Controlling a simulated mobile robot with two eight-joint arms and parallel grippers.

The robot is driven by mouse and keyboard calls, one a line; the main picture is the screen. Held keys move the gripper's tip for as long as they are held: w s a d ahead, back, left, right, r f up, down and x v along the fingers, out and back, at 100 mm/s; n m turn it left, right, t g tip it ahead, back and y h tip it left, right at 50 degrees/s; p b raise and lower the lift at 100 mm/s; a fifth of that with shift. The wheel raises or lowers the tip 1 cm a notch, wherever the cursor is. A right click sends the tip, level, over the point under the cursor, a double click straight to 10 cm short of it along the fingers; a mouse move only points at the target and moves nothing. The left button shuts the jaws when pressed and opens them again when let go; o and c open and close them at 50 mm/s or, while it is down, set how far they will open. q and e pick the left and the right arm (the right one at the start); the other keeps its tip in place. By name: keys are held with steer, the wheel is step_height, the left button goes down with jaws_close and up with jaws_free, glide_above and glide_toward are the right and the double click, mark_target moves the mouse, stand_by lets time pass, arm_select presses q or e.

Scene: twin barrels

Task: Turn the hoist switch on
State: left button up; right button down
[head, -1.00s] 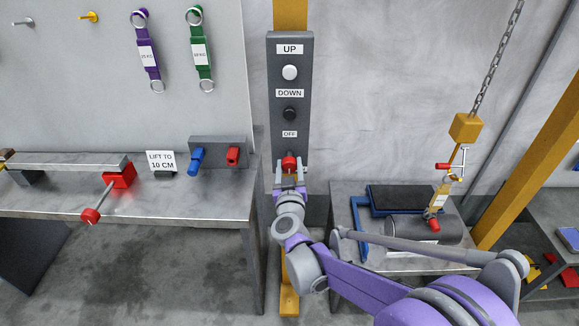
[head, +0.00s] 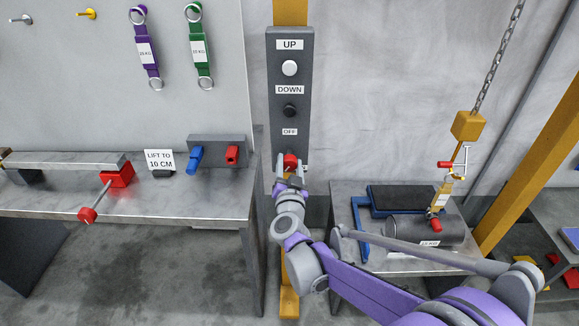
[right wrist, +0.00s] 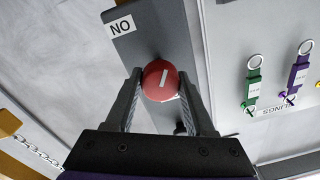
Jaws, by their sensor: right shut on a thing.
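The hoist switch is a red knob (head: 290,161) low on the grey control box (head: 304,112), below the OFF label (head: 290,132). My right gripper (head: 290,168) is at the knob, its fingers on either side. In the right wrist view the knob (right wrist: 161,81) sits between the fingertips of my right gripper (right wrist: 161,86), which is shut on it. A white line marks the knob's face, slightly tilted in that picture. A label (right wrist: 121,26) there reads as an upside-down ON. My left gripper is not in view.
Above the knob are a white UP button (head: 290,68) and a black DOWN button (head: 290,111). A workbench (head: 215,205) stands left. Right, a chain hook (head: 460,165) hangs over a grey barrel (head: 425,230) on a low table.

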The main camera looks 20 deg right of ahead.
steer(key=m, duration=0.5)
steer(key=shift+m+b, duration=0.35)
steer(key=shift+m, duration=0.05)
steer(key=m, duration=0.6)
steer(key=shift+f+h, duration=0.1)
steer(key=shift+h, duration=0.2)
steer(key=shift+c, duration=1.3)
jaws_free()
steer(key=v, duration=1.1)
steer(key=shift+w, duration=0.1)
